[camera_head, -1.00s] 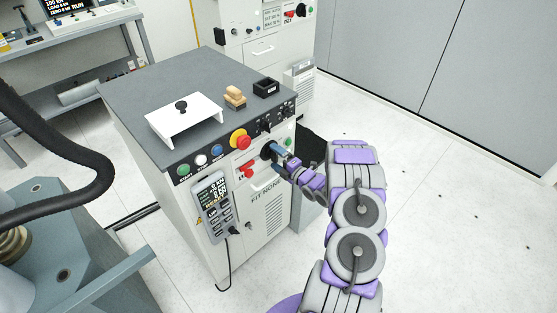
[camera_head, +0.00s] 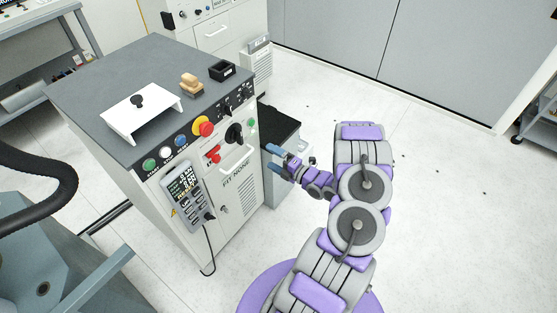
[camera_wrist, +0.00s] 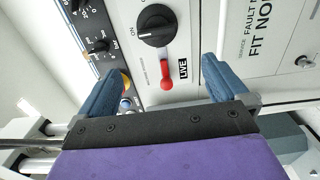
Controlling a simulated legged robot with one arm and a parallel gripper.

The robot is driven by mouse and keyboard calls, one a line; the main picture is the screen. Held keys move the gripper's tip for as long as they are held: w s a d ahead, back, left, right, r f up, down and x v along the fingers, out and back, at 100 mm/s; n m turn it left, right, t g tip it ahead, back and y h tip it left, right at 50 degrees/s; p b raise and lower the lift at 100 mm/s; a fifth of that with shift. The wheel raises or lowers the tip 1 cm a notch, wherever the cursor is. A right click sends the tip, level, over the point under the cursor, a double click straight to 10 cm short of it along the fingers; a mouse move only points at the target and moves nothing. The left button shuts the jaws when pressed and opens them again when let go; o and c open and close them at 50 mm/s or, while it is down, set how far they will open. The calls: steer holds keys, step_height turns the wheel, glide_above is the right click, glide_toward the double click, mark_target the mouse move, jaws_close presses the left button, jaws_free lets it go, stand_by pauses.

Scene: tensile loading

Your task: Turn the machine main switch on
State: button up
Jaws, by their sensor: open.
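The machine's main switch, a black rotary knob (camera_head: 234,133), is on the front panel of the white cabinet. In the wrist view the black knob (camera_wrist: 155,25) is at the top centre, with an ON label at its left; its bar runs roughly across the picture. A red lever (camera_wrist: 167,78) by a LIVE label shows below it, and this red lever (camera_head: 213,154) is also in the head view. My gripper (camera_head: 271,158) is open and empty, to the right of the knob and apart from it. In the wrist view my gripper's fingers (camera_wrist: 162,72) are spread wide.
A red emergency button (camera_head: 203,127) on a yellow base and several coloured buttons line the panel. A handheld display (camera_head: 183,189) with a cable hangs on the front. A white stand (camera_head: 139,114) is on top.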

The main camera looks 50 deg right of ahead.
steer(key=shift+s, duration=1)
steer(key=shift+d, duration=0.1)
